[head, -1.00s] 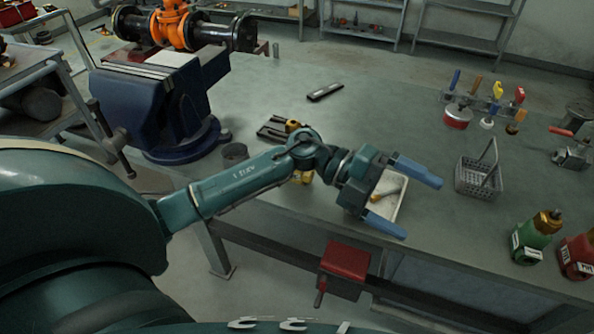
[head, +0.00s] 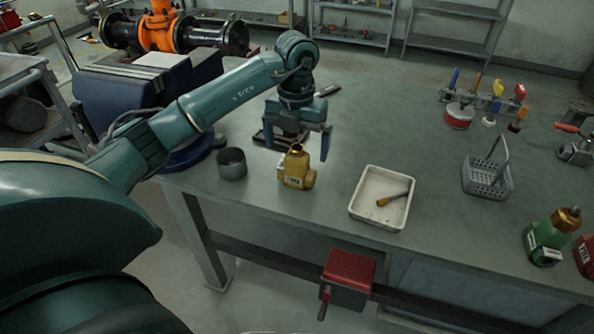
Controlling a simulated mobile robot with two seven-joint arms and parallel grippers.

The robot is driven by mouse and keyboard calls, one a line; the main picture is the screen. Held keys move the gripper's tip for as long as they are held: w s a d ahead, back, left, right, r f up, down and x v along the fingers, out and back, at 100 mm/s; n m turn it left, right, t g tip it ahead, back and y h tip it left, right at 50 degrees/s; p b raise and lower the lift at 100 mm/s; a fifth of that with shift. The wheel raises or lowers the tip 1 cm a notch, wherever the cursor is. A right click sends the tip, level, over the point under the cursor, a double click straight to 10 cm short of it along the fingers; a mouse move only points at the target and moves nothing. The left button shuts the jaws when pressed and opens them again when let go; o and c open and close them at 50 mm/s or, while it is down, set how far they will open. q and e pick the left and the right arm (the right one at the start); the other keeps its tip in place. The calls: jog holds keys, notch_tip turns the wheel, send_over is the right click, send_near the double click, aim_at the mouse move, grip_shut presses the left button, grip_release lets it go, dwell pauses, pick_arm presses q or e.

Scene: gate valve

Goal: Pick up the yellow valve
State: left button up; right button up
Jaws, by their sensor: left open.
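The yellow valve (head: 297,169), a brass-coloured body with a pale label and a round opening on top, stands upright near the table's front edge in the head view. My left gripper (head: 298,147) is open and points down just behind and above it, with its blue fingers to either side. I cannot tell whether a finger touches the valve. My right gripper is out of view.
A grey cup (head: 232,164) stands close on the left of the valve. A white tray (head: 358,212) with a brush lies to the right. A blue vise (head: 130,98) is further left.

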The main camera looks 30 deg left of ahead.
aim_at(297, 165)
pick_arm(q)
notch_tip(297, 165, down, 6)
jog(key=shift+d+f, duration=0.1)
jog(key=shift+f, duration=0.15)
jog(key=c, duration=1.3)
